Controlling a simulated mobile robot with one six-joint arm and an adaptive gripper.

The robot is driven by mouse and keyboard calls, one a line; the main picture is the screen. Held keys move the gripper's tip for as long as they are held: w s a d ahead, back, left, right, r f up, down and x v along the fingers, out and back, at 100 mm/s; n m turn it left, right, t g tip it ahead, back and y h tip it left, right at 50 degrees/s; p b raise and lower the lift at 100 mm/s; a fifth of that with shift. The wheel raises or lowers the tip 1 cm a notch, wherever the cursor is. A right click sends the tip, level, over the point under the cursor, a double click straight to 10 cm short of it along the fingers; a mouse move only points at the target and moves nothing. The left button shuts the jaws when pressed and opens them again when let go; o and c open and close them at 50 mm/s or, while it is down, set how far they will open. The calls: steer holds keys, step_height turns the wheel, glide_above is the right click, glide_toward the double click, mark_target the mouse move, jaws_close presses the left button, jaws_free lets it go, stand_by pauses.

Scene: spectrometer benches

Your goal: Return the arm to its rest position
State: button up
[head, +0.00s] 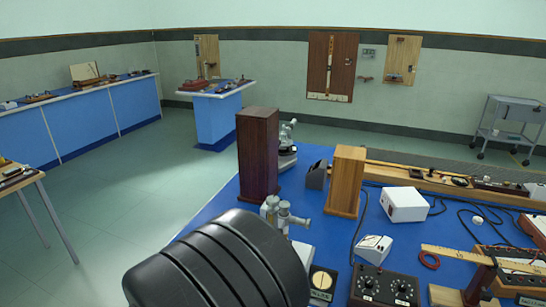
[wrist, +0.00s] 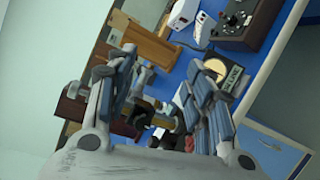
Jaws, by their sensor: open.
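My gripper (wrist: 170,68) shows in the wrist view with its two grey-blue fingers spread apart. It is open, and I see nothing held between the fingers. Behind and between the fingers are the blue bench top and several instruments, seen tilted. I cannot tell how far the fingers are from them. In the head view a large black rounded part of my own arm (head: 225,262) fills the lower middle and hides the near left part of the blue bench. My gripper's fingers do not show in that view.
The blue bench (head: 318,232) bears a dark wooden block (head: 258,155), a lighter block (head: 346,180), a white box (head: 404,204), a black knobbed box (head: 384,287) and loose cables. A blue side table (head: 217,120) stands farther back.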

steer(key=s+d+r+m+g, duration=0.2)
steer(key=s+d+m+g, duration=0.3)
steer(key=d, duration=0.3)
steer(key=s+d+r+m+g, duration=0.2)
steer(key=s+d+m+g, duration=0.1)
steer(key=s+d+g, duration=0.4)
steer(key=s+d+m+y, duration=0.1)
steer(key=s+m+y, duration=0.2)
steer(key=s+y, duration=0.35)
steer(key=s+a+r+m+t+y, duration=0.2)
steer(key=a+r+t+y, duration=0.2)
steer(key=shift+a+r, duration=0.35)
steer(key=shift+a, duration=0.05)
steer(key=shift+s, duration=0.1)
